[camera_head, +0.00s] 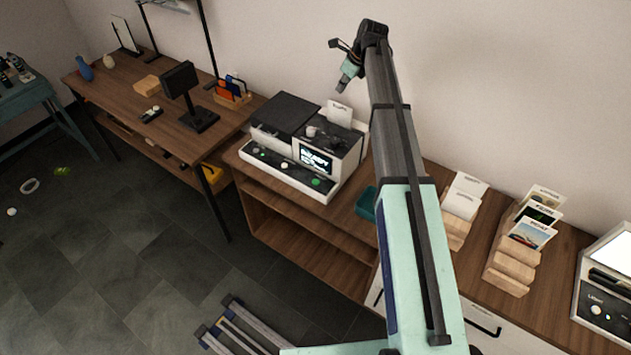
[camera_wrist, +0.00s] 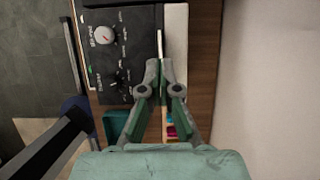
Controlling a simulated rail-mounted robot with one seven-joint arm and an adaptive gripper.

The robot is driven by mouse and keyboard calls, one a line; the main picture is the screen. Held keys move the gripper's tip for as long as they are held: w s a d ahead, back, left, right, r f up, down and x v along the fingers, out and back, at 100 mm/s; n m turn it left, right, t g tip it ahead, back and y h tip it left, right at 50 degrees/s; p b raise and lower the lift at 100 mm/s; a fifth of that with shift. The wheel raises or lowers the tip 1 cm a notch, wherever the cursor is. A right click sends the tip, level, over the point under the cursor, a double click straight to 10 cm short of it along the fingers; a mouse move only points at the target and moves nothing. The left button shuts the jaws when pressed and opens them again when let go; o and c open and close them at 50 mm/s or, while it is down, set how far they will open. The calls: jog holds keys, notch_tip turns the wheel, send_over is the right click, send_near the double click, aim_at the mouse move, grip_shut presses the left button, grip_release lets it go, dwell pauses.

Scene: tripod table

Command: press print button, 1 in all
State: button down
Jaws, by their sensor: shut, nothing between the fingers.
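A white and dark machine (camera_head: 297,150) stands on the wooden cabinet. Its front has a small lit screen (camera_head: 316,160), a white button, and a green button (camera_head: 316,182) at the right end of the front strip. I cannot read which button is print. My gripper (camera_head: 341,88) is above and behind the machine, apart from the front buttons. In the wrist view my gripper (camera_wrist: 160,68) is shut and empty, over the back of the machine's dark top panel (camera_wrist: 122,50). That panel carries a white knob (camera_wrist: 103,35) and a dark knob. The button faces are not clear there.
A card (camera_head: 340,114) stands up at the machine's back. A teal bin (camera_head: 367,203) sits right of it. Wooden card racks (camera_head: 510,260) and another white machine (camera_head: 606,300) with buttons stand further right. The wall is close behind. Open floor lies in front.

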jog(key=s+a+f+n, duration=0.1)
jog(key=s+a+f, duration=0.1)
jog(key=s+f, duration=0.1)
jog(key=s+a+f+n+t+b, duration=0.1)
jog(key=s+a+f, duration=0.1)
jog(key=s+f, duration=0.1)
jog(key=s+a+f+t+b, duration=0.1)
jog(key=s+a+f, duration=0.1)
jog(key=s+f, duration=0.1)
jog(key=shift+s+a+f+n+y, duration=0.1)
jog(key=shift+s+f+n+y, duration=0.05)
jog(key=shift+s+n+y, duration=0.3)
jog(key=s+a+f+n+t+b, duration=0.1)
jog(key=s+a+f+n+t, duration=0.1)
jog(key=s, duration=0.6)
notch_tip(320, 180, down, 3)
jog(key=shift+s+a+r+t, duration=0.15)
jog(key=shift+s+a+t, duration=0.3)
jog(key=shift+a, duration=0.45)
jog(key=shift+n+y, duration=0.25)
jog(key=b, duration=0.6)
send_over(317, 183)
notch_tip(317, 183, down, 7)
jog(key=shift+w+f, duration=0.1)
jog(key=shift+f, duration=0.1)
jog(key=shift+f+b, duration=0.35)
jog(key=shift+f, duration=0.35)
jog(key=shift+f, duration=0.15)
jog(key=shift+f, duration=0.3)
